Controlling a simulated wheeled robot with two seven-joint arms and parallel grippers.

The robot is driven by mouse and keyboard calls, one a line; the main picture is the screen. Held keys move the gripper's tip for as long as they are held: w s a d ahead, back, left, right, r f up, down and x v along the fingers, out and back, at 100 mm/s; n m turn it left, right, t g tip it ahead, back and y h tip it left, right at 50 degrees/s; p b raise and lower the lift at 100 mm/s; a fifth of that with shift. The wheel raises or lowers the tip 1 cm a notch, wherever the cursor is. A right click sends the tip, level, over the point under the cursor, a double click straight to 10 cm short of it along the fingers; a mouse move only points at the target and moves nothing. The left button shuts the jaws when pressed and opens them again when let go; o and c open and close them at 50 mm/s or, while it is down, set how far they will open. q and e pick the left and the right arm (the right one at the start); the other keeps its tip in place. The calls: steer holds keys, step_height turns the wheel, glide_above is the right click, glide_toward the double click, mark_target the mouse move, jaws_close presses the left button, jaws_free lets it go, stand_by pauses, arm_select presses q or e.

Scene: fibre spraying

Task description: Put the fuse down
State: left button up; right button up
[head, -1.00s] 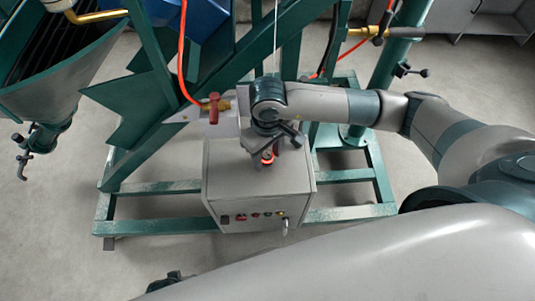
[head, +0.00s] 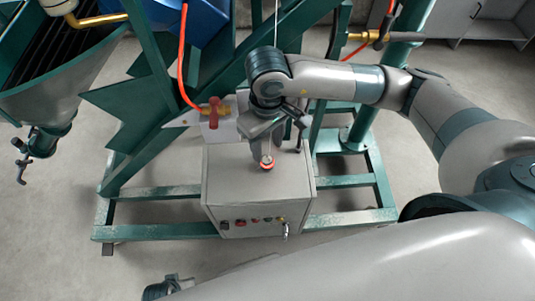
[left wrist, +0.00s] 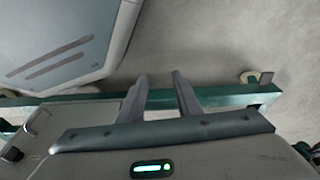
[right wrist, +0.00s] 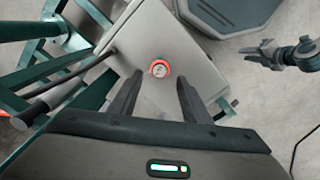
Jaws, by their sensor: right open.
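The fuse (head: 267,163), a small round piece with a red-orange ring, sits on the top of the grey control box (head: 235,180). In the right wrist view the fuse (right wrist: 159,69) shows a pale centre inside its ring. My right gripper (head: 275,138) is just above it, with its fingers (right wrist: 161,78) apart and nothing between them. Part of the fuse's surroundings is hidden by this gripper in the head view. My left gripper (left wrist: 159,76) is open and empty, low at the bottom left of the head view (head: 165,286).
A green steel frame (head: 165,232) surrounds the box. A red-handled valve (head: 213,112) with an orange hose is close left of my right gripper. A hopper (head: 65,85) stands at the far left. Box front has several buttons (head: 253,220). Floor in front is clear.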

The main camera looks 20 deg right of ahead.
mark_target(267, 160)
arm_select(q)
steer(key=shift+w+r, duration=0.1)
steer(key=shift+r, duration=0.55)
arm_select(e)
steer(key=shift+r, duration=2.15)
steer(key=shift+o, duration=0.4)
